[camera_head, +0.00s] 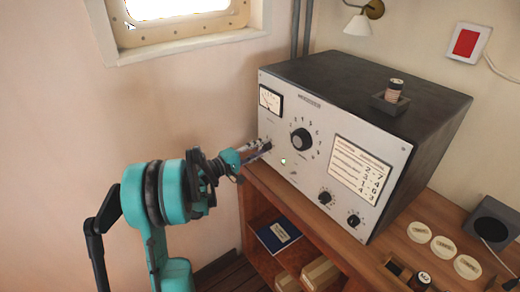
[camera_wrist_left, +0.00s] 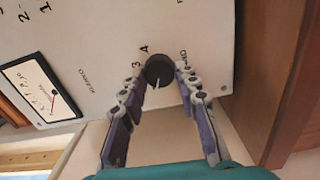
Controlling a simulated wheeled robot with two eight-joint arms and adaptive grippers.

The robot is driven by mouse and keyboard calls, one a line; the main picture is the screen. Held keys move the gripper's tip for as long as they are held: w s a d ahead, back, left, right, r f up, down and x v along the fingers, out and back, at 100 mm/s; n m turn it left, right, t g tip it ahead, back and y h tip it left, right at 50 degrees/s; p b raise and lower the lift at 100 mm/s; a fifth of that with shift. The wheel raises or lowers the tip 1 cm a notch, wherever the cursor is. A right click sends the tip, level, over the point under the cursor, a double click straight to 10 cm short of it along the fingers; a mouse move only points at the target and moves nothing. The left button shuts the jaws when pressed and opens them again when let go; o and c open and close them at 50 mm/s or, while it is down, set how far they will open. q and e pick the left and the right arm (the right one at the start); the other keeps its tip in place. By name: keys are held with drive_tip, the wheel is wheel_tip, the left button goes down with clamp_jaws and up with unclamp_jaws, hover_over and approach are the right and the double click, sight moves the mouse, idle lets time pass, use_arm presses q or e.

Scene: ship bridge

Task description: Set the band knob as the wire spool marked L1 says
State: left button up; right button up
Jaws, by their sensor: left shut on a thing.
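The grey radio set (camera_head: 280,82) stands on the wooden desk. My left gripper (camera_head: 266,148) is shut on a small dark knob at the lower left of its front panel. In the left wrist view, the fingers flank this knob (camera_wrist_left: 158,70); 3 and 4 are printed beside it. Its name is not legible. A larger knob (camera_head: 301,139) with numbers around it sits right of the gripper. A spool (camera_head: 395,86) stands in a dark holder on the set; its mark is unreadable. Another spool (camera_head: 422,280) lies low right, its mark too small to read surely. My right gripper is out of view.
A card (camera_head: 360,170) with paired numbers is on the panel, above two small knobs (camera_head: 326,198) and (camera_head: 354,221). Several round pale discs (camera_head: 443,247) and a dark speaker box (camera_head: 492,224) are at right. A blue book (camera_head: 278,235) lies on the shelf below.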

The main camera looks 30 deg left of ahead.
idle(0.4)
use_arm(q)
drive_tip(key=o, duration=1.1)
drive_tip(key=shift+o, duration=0.2)
drive_tip(key=v, duration=1.2)
